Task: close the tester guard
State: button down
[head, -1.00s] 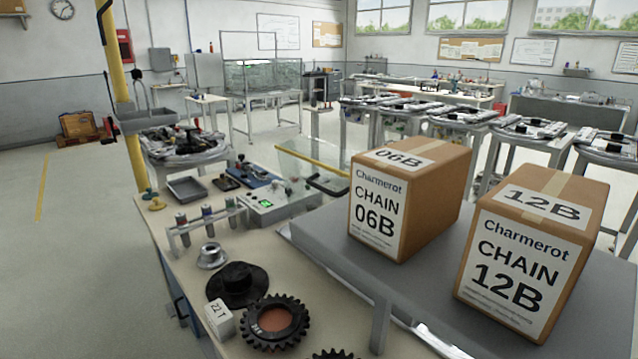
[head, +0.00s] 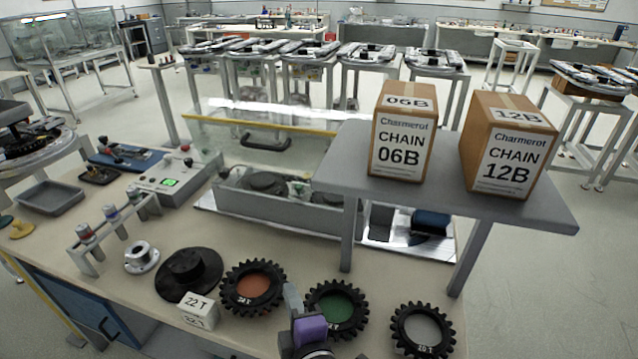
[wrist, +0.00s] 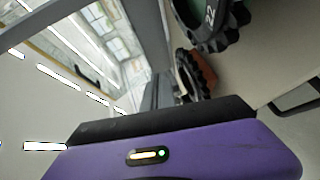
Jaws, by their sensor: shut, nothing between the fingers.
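The tester guard (head: 290,128) is a clear panel with a yellow edge strip and a black handle (head: 266,142). It stands raised behind the tester's grey trough (head: 275,217), whose top is uncovered. The guard also shows at the upper left of the wrist view (wrist: 75,45), with its dark handle. My gripper (head: 292,296), grey with a purple body, is at the bottom of the head view, near the bench's front between the gears. It is shut and empty, apart from the guard and nearer to me. Its purple body fills the bottom of the wrist view.
A grey shelf (head: 345,160) on legs bears two chain boxes, 06B (head: 402,135) and 12B (head: 505,150), right of the guard. Several gears line the bench front, including a green-centred one (head: 336,312). A control box (head: 172,182) stands left of the trough.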

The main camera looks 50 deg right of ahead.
jog(key=w+d+r+m+g+h+p, duration=0.1)
jog(key=w+d+r+h, duration=0.15)
jog(key=r, duration=0.35)
jog(key=w+d+r+m+g+h, duration=0.1)
jog(key=r+h, duration=0.2)
jog(key=r, duration=0.3)
jog(key=m+g+h, duration=0.3)
jog(key=g+h, duration=0.1)
jog(key=h, duration=0.1)
send_near(324, 133)
jog(key=shift+y, duration=0.25)
jog(key=p+x, duration=0.1)
jog(key=x, duration=0.1)
jog(key=p+x, duration=0.3)
jog(key=x, duration=0.1)
jog(key=shift+r, duration=0.25)
jog(key=shift+w+d, duration=0.15)
jog(key=shift+d, duration=0.2)
